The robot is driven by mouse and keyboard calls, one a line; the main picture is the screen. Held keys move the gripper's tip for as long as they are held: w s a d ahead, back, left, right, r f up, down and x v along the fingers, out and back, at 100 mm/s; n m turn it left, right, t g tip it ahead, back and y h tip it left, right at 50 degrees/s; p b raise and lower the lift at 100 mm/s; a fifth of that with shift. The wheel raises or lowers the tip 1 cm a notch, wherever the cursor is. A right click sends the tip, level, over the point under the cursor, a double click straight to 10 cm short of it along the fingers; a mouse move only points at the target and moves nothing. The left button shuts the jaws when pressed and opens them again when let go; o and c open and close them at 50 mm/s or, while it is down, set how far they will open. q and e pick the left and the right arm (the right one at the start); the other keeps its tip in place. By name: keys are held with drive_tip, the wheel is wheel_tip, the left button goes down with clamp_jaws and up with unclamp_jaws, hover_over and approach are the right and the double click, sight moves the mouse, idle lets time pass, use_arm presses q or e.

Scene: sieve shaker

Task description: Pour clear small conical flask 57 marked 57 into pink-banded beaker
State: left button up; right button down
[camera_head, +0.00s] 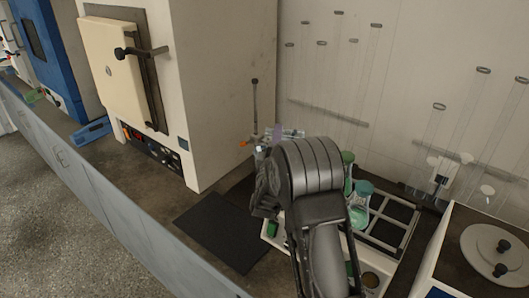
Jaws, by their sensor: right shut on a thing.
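My right gripper (264,192) is in the middle of the view, seen from behind, with my dark arm in front of it. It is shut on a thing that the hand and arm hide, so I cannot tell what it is. I cannot make out the clear small conical flask 57 or its mark. My left gripper is out of view.
A dark mat (218,232) lies bare to the left. A large cream oven (222,90) stands behind it. A balance-like device (490,250) is at the right.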

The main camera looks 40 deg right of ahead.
drive_tip(key=shift+r, duration=0.1)
drive_tip(key=shift+r+m, duration=0.4)
drive_tip(key=shift+m, duration=0.7)
wheel_tip(320, 180, down, 2)
drive_tip(key=m+g+b, duration=0.1)
drive_tip(key=m+b, duration=0.3)
drive_tip(key=b, duration=0.1)
drive_tip(key=shift+f+h, duration=0.15)
drive_tip(key=shift+h, duration=0.25)
wheel_tip(320, 180, up, 3)
drive_tip(key=m, duration=0.3)
drive_tip(key=shift+g, duration=0.4)
drive_tip(key=d+f+m+b, duration=0.1)
drive_tip(key=m+b, duration=0.1)
drive_tip(key=s+f+m+b, duration=0.1)
drive_tip(key=m+b, duration=0.1)
drive_tip(key=s+d+f+m+g+b, duration=0.1)
drive_tip(key=m+b, duration=0.1)
drive_tip(key=shift+s+d+f, duration=0.15)
drive_tip(key=shift+d, duration=0.2)
drive_tip(key=shift+s+d+m+y+b, duration=0.35)
drive_tip(key=shift+m+b, duration=0.45)
drive_tip(key=shift+m, duration=0.3)
drive_tip(key=shift+s, duration=0.1)
drive_tip(key=shift+d, duration=0.1)
